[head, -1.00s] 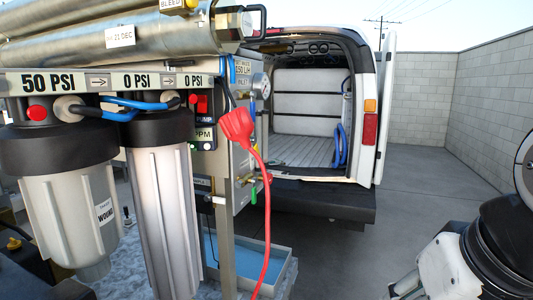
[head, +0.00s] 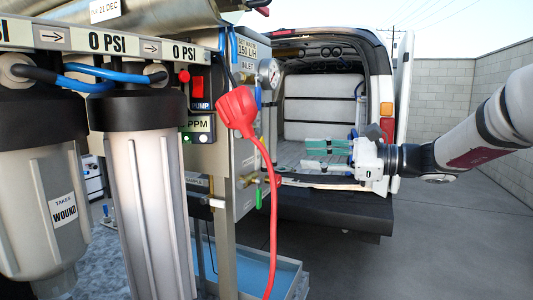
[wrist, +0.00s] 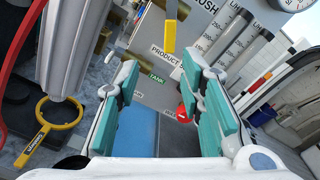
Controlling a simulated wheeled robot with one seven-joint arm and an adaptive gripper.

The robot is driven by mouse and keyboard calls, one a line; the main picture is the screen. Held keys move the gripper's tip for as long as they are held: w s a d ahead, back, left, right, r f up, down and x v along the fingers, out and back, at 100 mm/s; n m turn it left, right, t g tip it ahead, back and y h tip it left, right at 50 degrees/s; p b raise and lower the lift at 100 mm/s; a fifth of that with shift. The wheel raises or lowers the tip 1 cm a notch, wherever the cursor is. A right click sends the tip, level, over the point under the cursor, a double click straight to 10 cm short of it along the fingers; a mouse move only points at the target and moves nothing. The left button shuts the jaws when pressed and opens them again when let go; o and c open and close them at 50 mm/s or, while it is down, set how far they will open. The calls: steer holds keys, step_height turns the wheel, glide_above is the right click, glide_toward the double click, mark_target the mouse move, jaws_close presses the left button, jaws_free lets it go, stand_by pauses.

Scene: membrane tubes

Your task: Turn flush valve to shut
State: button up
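The flush valve appears to be the yellow lever (wrist: 170,28) at the top of the wrist view, on a grey panel below and left of a partly cut-off label ending "USH". The lever hangs down, pointing toward the bottom of that view. My gripper (wrist: 163,100) has its two teal-padded fingers spread apart with nothing between them. The lever lies beyond the fingertips, apart from them. In the head view, my gripper (head: 308,147) is right of the filter rig, its fingers pointing left toward the panel's side. The lever is not clear in that view.
A red plug (head: 238,108) with a hanging red cable (head: 273,220) is on the near side of the rig. Labelled PRODUCT (wrist: 165,55) and TANK (wrist: 158,78) lines, a red handle (wrist: 187,108) and clear flow tubes (wrist: 232,38) are near. A van (head: 330,205) stands behind.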

mark_target(265, 148)
steer(key=x, duration=0.4)
steer(key=w+p+x, duration=0.1)
steer(key=x, duration=0.8)
steer(key=shift+w+r, duration=0.25)
steer(key=shift+r, duration=0.15)
jaws_close()
